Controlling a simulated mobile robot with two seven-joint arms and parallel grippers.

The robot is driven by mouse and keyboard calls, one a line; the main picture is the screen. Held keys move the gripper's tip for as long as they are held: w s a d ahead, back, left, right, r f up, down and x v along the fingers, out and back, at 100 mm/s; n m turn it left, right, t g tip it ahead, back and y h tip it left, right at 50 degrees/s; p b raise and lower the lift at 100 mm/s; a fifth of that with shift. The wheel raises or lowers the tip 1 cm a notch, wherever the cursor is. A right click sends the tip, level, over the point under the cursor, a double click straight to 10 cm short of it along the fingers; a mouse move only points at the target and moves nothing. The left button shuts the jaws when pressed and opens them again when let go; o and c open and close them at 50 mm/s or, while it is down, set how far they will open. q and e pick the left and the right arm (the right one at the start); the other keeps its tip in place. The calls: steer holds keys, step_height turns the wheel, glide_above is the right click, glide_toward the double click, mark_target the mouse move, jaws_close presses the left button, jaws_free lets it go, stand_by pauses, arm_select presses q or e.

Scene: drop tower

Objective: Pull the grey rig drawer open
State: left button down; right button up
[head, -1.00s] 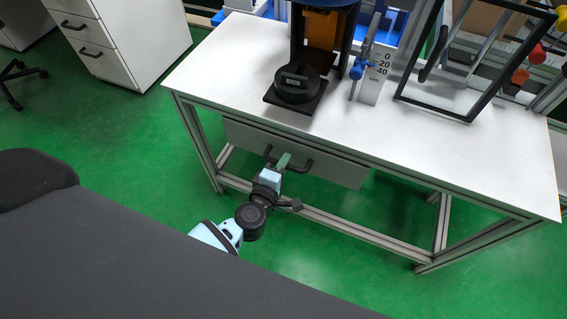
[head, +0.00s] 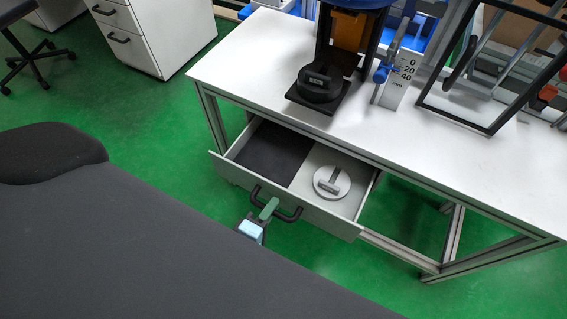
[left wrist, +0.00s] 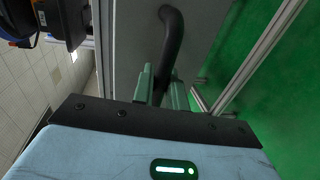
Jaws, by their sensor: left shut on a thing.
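The grey rig drawer (head: 340,221) stands well out from under the white bench in the head view. Its left part has a dark lining, and its right part holds a white round disc with a grey bar (head: 332,182). A black bar handle (head: 288,213) is on its front. My left gripper (head: 268,209) has green fingers and is shut on the handle. In the left wrist view the fingers (left wrist: 160,88) close around the black handle (left wrist: 172,45). My right gripper is not in view.
The white bench top (head: 440,155) carries a black drop rig base (head: 318,93), a millimetre scale (head: 396,93) and a black frame. A white cabinet (head: 160,35) stands at the back left. Green floor is open left of the bench.

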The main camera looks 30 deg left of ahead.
arm_select(q)
steer(key=f+v, duration=0.1)
steer(key=v, duration=0.5)
steer(key=shift+s+b, duration=0.15)
steer(key=shift+b, duration=0.15)
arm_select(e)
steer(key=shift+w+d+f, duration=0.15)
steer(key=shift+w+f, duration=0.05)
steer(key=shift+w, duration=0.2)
arm_select(q)
steer(key=shift+f, duration=0.1)
steer(key=c, duration=1.5)
jaws_free()
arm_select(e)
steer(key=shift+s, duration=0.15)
arm_select(q)
steer(key=shift+s, duration=0.1)
steer(key=v, duration=0.7)
steer(key=shift+s, duration=0.35)
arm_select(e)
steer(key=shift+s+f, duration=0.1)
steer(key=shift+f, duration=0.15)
